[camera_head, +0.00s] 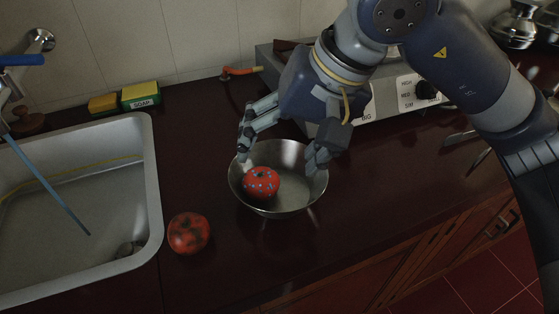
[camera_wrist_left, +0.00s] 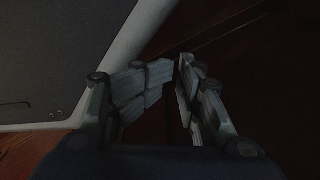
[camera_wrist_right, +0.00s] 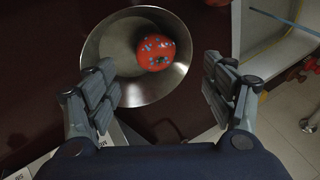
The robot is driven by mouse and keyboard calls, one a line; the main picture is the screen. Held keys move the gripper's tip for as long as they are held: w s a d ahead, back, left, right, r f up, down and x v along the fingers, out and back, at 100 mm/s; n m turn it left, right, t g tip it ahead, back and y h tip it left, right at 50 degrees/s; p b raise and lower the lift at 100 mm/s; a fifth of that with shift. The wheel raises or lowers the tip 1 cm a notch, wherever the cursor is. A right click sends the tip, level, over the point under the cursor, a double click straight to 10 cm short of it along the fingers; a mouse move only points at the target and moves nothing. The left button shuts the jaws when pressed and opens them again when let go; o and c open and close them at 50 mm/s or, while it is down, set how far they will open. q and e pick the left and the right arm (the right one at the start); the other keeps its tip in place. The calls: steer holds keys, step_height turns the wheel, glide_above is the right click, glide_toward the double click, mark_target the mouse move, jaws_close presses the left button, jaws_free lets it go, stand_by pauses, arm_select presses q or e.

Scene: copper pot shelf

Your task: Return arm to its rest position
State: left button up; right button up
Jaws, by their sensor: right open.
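My right gripper (camera_head: 280,154) is open and empty above a shiny metal bowl (camera_head: 300,195) on the dark counter, its two fingers spread over the far rim. It also shows open in the right wrist view (camera_wrist_right: 160,88), with the bowl (camera_wrist_right: 115,50) beyond the fingertips. A red round fruit with blue dots (camera_head: 261,183) rests in the bowl, apart from the fingers; it shows in the right wrist view too (camera_wrist_right: 155,52). My left gripper (camera_wrist_left: 174,68) shows only in the left wrist view. Its fingertips are near each other with a thin gap and nothing visible between them.
A red fruit with dark patches (camera_head: 188,233) sits on the counter between the bowl and the sink (camera_head: 150,190). A stove (camera_head: 385,103) stands behind my right arm. A yellow-green soap box (camera_head: 141,95) is by the wall. The counter right of the bowl is clear.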

mark_target(263, 178)
steer(key=x, duration=0.7)
steer(key=shift+w+d+f, duration=0.15)
steer(key=shift+w+f, duration=0.15)
steer(key=shift+f, duration=0.25)
arm_select(q)
steer(key=shift+w+r, duration=0.1)
steer(key=shift+w, duration=0.3)
arm_select(e)
steer(key=shift+r, duration=0.1)
